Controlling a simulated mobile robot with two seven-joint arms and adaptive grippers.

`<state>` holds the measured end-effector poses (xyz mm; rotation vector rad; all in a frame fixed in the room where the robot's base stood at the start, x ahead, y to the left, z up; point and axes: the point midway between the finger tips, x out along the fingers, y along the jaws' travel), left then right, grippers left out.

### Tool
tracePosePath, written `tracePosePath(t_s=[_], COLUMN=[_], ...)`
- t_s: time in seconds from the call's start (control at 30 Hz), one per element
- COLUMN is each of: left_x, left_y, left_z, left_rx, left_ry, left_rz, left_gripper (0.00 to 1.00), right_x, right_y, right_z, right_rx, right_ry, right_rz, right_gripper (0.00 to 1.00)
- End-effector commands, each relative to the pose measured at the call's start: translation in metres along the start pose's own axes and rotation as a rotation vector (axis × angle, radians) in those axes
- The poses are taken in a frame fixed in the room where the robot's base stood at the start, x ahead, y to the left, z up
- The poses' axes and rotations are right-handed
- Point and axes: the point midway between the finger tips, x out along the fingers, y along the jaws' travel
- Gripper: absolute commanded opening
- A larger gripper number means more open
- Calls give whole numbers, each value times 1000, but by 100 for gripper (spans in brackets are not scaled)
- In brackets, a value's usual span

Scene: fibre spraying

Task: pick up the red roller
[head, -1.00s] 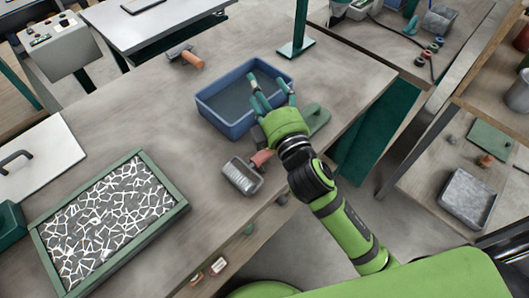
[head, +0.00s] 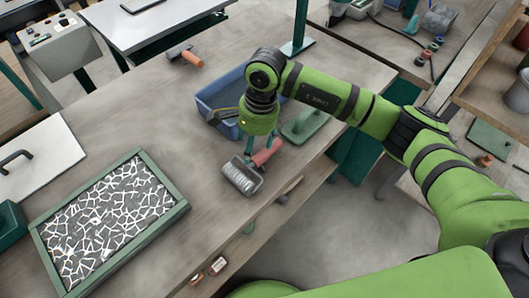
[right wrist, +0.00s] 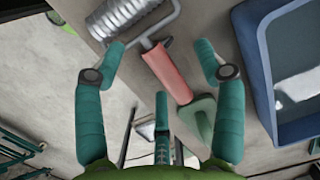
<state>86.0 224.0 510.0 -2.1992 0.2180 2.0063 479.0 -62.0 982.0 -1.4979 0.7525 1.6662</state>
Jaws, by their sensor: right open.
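The red roller lies on the table near its front edge, with a ribbed grey metal head (head: 242,177) and a red handle (head: 268,152). In the right wrist view, its red handle (right wrist: 168,73) lies between the spread fingers, and its ribbed head (right wrist: 120,14) is at the top. My right gripper (head: 259,149) points down over the roller, its fingers partly hiding the handle. It also shows in the right wrist view (right wrist: 158,58), open with nothing held; contact with the handle cannot be told. My left gripper is not in view.
A blue tray (head: 206,107) stands just behind the gripper. A green float (head: 303,124) lies to its right. An orange-handled tool (head: 190,58) lies farther back. A green-framed panel (head: 177,211) is at left. The table between panel and roller is clear.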

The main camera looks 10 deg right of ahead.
Motion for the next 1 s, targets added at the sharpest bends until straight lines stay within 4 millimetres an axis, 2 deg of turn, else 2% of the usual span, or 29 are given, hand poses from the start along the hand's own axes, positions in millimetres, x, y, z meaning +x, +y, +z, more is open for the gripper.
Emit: tracePosePath(t_s=[0.03, 0.1, 0.2, 0.37, 0.57, 0.7, 0.97, 1.0], left_x=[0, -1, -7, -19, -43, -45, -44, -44], left_y=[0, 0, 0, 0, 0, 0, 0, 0], left_z=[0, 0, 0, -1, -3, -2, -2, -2], left_rx=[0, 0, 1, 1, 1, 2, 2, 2], left_ry=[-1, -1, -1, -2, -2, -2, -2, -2], left_rz=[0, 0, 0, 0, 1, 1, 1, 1], left_gripper=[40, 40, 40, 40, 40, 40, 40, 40], right_x=[-5, -8, -5, 10, 36, 54, 60, 60], right_y=[3, 6, 10, 12, 22, 20, 20, 20], right_z=[-16, -29, -36, -37, -34, -38, -38, -38], right_rx=[-5, -9, -10, -12, -11, -11, -12, -12], right_ry=[61, 113, 141, 141, 137, 138, 138, 138], right_rz=[24, 48, 67, 68, 69, 64, 62, 62], right_gripper=[70, 70, 70, 70, 70, 70, 70, 62])
